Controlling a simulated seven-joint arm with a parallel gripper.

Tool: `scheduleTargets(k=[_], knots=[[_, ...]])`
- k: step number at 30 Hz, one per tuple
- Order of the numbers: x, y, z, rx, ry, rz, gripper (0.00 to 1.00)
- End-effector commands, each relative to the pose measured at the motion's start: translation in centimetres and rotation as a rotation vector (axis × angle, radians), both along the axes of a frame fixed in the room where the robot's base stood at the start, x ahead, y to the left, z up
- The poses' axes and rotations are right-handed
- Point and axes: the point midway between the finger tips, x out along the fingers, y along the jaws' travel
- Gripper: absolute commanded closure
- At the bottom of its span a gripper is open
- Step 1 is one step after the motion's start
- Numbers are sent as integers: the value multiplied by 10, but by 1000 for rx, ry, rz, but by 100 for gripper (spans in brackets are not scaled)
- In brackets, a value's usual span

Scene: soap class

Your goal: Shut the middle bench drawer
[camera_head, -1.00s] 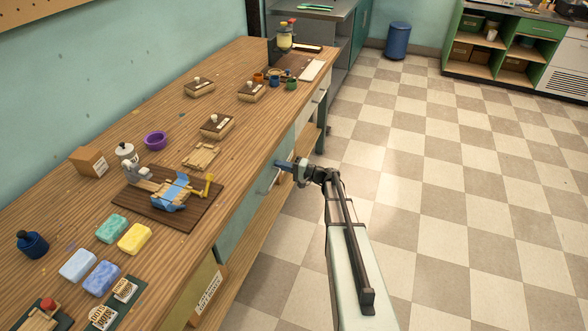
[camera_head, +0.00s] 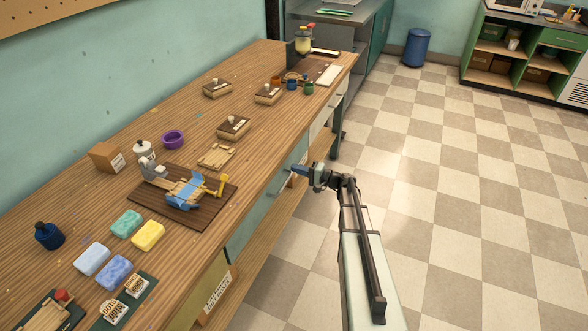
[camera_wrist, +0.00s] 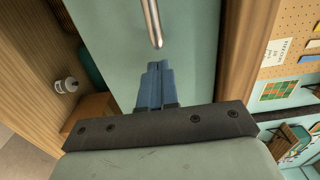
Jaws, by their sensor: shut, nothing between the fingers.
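The middle bench drawer (camera_head: 270,197) has a teal front below the wooden bench top, between a white front further off and an olive one nearer. In the head view I see no clear gap around it, and cannot tell how far shut it is. Its front (camera_wrist: 110,25) fills the middle of the wrist view, with a metal bar handle (camera_wrist: 152,22). My gripper (camera_head: 297,169) is beside the drawer front at handle height. Its blue fingers (camera_wrist: 155,72) are together and empty, pointing at the front just short of the handle's end in the picture. Contact with the front is unclear.
The bench top (camera_head: 250,65) carries a wooden jig board (camera_head: 150,205), soap bars (camera_head: 126,223), stamps and small pots. A lower shelf (camera_head: 262,245) runs under the drawers. The checkered floor (camera_head: 450,200) to the right is clear. A blue bin (camera_head: 417,48) stands at the back.

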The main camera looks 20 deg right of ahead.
Motion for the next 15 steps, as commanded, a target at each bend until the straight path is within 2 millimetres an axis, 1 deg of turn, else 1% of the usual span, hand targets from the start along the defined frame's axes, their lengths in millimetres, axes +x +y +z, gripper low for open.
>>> scheduleTargets(k=[1,6,15], knots=[[-10,-8,0,-1,1,-4,100],[-35,-33,0,-1,2,-5,100],[-72,-70,-1,-1,3,-5,100]])
